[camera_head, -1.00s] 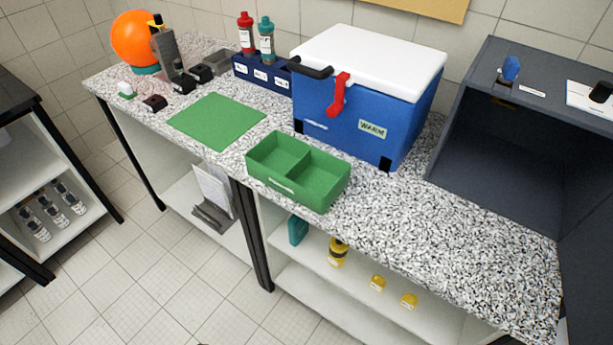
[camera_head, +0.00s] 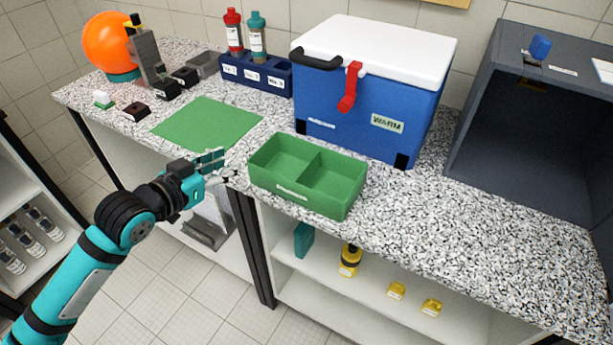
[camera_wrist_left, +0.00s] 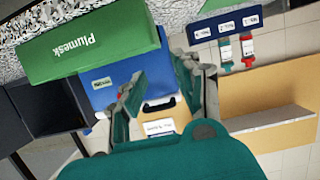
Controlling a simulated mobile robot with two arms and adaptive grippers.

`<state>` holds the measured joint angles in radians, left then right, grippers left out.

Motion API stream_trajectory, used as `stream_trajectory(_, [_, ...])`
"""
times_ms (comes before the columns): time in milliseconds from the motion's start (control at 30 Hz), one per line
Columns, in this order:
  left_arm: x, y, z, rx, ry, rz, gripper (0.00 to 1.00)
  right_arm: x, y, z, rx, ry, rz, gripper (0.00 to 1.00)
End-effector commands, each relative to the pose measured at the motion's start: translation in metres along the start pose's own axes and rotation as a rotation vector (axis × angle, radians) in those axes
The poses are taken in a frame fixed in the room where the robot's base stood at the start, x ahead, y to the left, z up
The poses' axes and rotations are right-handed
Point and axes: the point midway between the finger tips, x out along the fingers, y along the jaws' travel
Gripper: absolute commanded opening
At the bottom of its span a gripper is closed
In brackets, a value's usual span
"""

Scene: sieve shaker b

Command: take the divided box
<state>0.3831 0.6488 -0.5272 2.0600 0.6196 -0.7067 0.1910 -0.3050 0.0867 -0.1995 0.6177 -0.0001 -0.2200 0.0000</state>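The divided box (camera_head: 325,202) is green, open-topped and empty, with one divider making two compartments. It stands on the speckled counter near its front edge, in front of the blue cooler. In the left wrist view the box (camera_wrist_left: 90,42) shows at upper left, with lettering on its wall. My left gripper (camera_head: 222,163) is just left of the box at the counter's front edge, apart from it. Its fingers (camera_wrist_left: 158,82) are spread with nothing between them in the wrist view. My right gripper is not in view.
The blue cooler (camera_head: 345,130) with a white lid stands close behind the box. A green mat (camera_head: 207,125) lies to its left. A dark blue rack (camera_head: 255,75) holds bottles behind. A dark open cabinet (camera_head: 530,120) stands at right. The counter right of the box is clear.

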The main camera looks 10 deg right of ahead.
Motion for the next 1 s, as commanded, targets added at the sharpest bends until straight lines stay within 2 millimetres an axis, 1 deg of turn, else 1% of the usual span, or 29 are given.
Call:
stream_trajectory(33, [0.012,0.001,-0.003,-0.002,0.002,0.002,0.32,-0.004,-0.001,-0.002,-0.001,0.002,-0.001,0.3])
stream_trajectory(100, [0.028,0.0,-0.003,-0.003,0.001,0.0,0.32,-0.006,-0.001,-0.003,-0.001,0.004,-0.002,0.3])
stream_trajectory(300, [0.066,0.0,-0.002,0.0,0.002,0.0,0.32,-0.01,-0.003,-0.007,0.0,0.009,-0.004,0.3])
stream_trajectory(400, [0.077,0.0,-0.001,0.0,0.001,-0.001,0.32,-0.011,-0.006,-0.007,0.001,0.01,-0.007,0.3])
stream_trajectory(567, [0.086,0.0,0.0,0.001,0.002,0.0,0.32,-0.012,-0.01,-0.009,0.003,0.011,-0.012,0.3])
stream_trajectory(767, [0.113,0.002,0.004,0.0,0.0,-0.001,0.32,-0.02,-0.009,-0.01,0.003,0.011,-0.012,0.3])
stream_trajectory(833, [0.123,0.002,0.005,0.001,0.001,-0.001,0.32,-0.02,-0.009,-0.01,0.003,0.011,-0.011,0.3])
stream_trajectory(900, [0.13,0.002,0.005,0.0,0.002,-0.001,0.32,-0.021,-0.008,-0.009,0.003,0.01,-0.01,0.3])
stream_trajectory(1000, [0.134,0.002,0.006,0.001,0.001,-0.002,0.32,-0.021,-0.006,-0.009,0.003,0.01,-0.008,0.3])
